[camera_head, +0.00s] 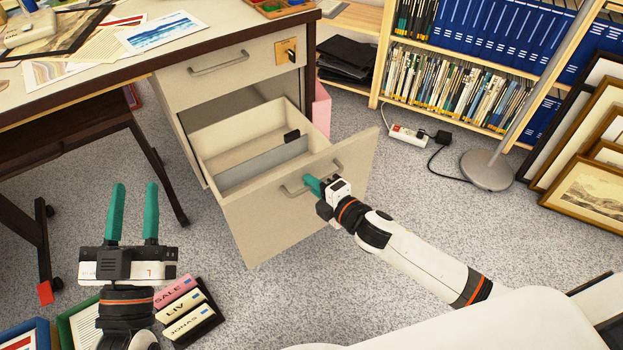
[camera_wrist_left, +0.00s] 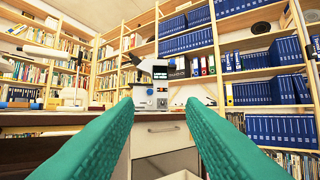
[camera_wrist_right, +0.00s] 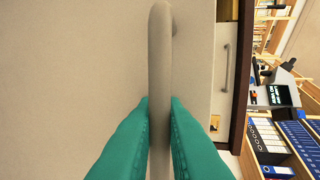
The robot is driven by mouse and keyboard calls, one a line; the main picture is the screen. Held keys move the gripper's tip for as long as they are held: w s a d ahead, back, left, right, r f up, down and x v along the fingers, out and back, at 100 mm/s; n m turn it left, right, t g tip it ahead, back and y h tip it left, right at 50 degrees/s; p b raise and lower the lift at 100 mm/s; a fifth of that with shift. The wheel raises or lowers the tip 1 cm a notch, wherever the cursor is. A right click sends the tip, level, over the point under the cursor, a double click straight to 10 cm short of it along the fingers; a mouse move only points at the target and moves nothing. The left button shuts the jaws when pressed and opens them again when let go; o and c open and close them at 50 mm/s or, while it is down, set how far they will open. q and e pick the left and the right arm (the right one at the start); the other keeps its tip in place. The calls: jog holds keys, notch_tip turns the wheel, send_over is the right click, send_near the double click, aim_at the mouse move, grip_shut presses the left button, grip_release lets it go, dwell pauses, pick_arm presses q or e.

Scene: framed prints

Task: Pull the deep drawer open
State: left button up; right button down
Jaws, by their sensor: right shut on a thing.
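The deep drawer (camera_head: 222,135) is the lower drawer under the desk, and it stands pulled well out. Its pale front panel (camera_head: 262,222) faces me. Inside is a grey divider, and a small dark item sits at the right side. My right gripper (camera_head: 312,184) is shut on the bar handle (camera_head: 292,190) of that drawer. In the right wrist view the handle (camera_wrist_right: 159,60) runs between the green fingers. My left gripper (camera_head: 134,212) is open and empty, raised over the floor left of the drawer; its spread fingers show in the left wrist view (camera_wrist_left: 160,130).
The upper drawer (camera_head: 225,75) is shut, with a brass lock plate beside its handle. Labelled boxes (camera_head: 186,307) lie on the floor near my left gripper. A lamp base (camera_head: 487,170), a power strip (camera_head: 408,134) and leaning framed prints (camera_head: 590,190) are at right. Carpet is bare right of the drawer.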

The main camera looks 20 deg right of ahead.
jog(key=c, duration=1.8)
grip_release()
